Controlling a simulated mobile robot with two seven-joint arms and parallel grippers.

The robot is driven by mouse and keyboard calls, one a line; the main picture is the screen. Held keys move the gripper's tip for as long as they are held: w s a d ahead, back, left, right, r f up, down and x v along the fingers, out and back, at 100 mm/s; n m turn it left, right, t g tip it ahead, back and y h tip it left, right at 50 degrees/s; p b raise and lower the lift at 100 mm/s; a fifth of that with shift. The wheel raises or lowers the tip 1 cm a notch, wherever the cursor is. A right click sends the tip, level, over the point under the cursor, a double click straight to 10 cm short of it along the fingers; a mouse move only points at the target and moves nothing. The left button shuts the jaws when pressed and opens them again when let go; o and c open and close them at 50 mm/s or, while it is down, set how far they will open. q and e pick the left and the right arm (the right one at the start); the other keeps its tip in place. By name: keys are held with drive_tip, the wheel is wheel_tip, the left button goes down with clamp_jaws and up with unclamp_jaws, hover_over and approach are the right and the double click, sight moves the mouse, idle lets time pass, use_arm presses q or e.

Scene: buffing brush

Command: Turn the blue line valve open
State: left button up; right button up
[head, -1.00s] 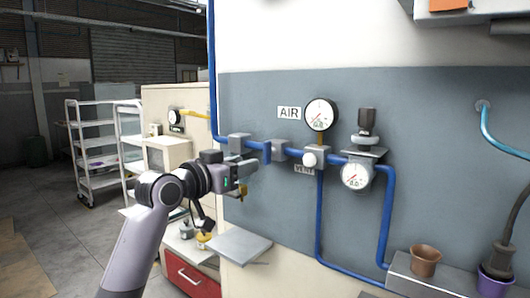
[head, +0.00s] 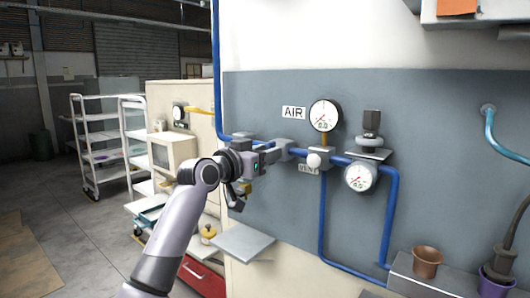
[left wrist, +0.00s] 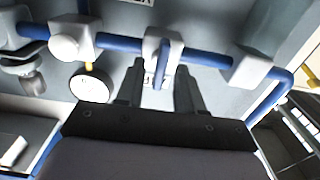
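The blue line (head: 322,215) runs along the grey wall panel. Its valve has a grey body (left wrist: 161,42) with a blue lever handle (left wrist: 162,66), which lies crosswise to the pipe in the left wrist view. My left gripper (left wrist: 160,82) is open, with one dark finger on each side of the handle. I cannot tell whether either finger touches it. In the head view the left gripper (head: 270,157) is at the valve and hides the handle. My right gripper is not in view.
A white knob (head: 313,160) marked VENT sits right of the valve. One round gauge (head: 324,115) is above the line near the AIR label (head: 293,113), another gauge (head: 360,178) below it. A grey plate (head: 243,243) juts out beneath my arm.

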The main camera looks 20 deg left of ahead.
use_arm(q)
clamp_jaws()
drive_tip(key=shift+n, duration=0.4)
drive_tip(key=shift+w+a+f+n, duration=0.1)
drive_tip(key=shift+n, duration=2.75)
drive_tip(key=shift+s+a+f+n, duration=0.1)
drive_tip(key=shift+f+n, duration=0.05)
drive_tip(key=shift+n, duration=2.65)
drive_tip(key=shift+w+a+f+n, duration=0.1)
drive_tip(key=shift+n, duration=2.75)
